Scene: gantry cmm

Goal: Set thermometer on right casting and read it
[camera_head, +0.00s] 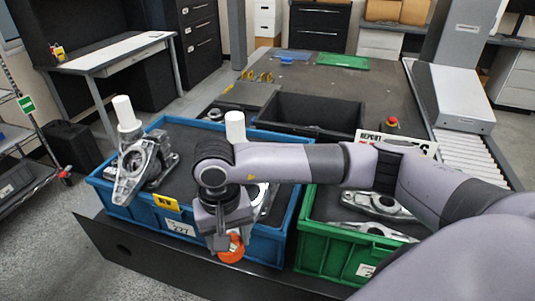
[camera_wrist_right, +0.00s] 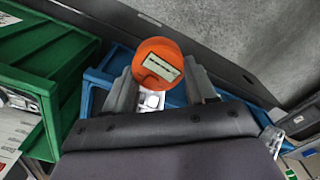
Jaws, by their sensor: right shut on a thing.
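My right gripper (camera_head: 226,234) is shut on an orange round thermometer (camera_head: 232,249), held at the front wall of the blue crate (camera_head: 112,190). In the right wrist view the thermometer (camera_wrist_right: 152,56) sits between the fingers of the gripper (camera_wrist_right: 160,80), its pale rectangular display facing the camera; the reading is too small to make out. A left metal casting (camera_head: 138,168) with a white cylinder (camera_head: 125,112) above it is at the crate's left. A right casting (camera_head: 264,200) shows partly behind my right arm, which hides most of it. My left gripper is not in view.
A second white cylinder (camera_head: 235,126) rises behind my right arm. A green crate (camera_head: 330,255) with several castings (camera_head: 378,205) stands to the right. A black bin (camera_head: 315,113) and a red button (camera_head: 392,122) are behind. Open floor lies at the front left.

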